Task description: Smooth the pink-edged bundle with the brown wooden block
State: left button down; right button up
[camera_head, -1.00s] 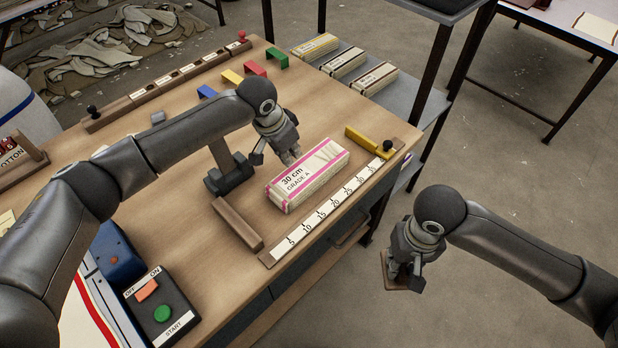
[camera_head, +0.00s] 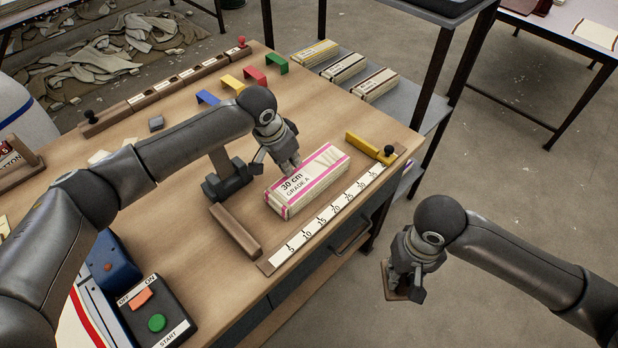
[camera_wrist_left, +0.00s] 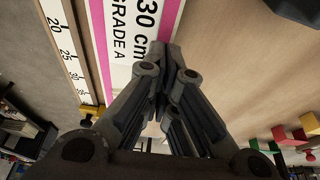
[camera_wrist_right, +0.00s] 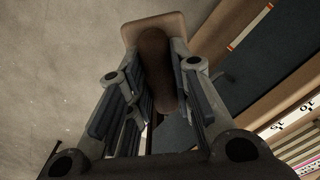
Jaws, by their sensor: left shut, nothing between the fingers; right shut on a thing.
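The pink-edged bundle (camera_head: 318,177), a pale flat stack with a white "30 cm GRADE A" label, lies on the wooden table beside a numbered scale. Its label also shows in the left wrist view (camera_wrist_left: 122,45). My left gripper (camera_head: 293,170) is shut and empty, its tips at the bundle's edge by the label; I cannot tell whether they touch. My right gripper (camera_head: 404,284) is shut on the brown wooden block (camera_wrist_right: 133,32), gripping its upright handle (camera_wrist_right: 153,52). It holds the block out past the table's front edge, over the floor.
The numbered scale (camera_head: 320,228) runs along the front edge, with a yellow stop (camera_head: 366,145) at its far end. A dark clamp-like fixture (camera_head: 228,182) and a wooden bar (camera_head: 236,231) stand left of the bundle. Coloured brackets (camera_head: 254,73) stand behind. A switch box (camera_head: 160,312) sits front left.

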pick_arm(q)
jog(key=shift+f, duration=0.5)
dwell(0.7)
jog(key=shift+r, duration=0.1)
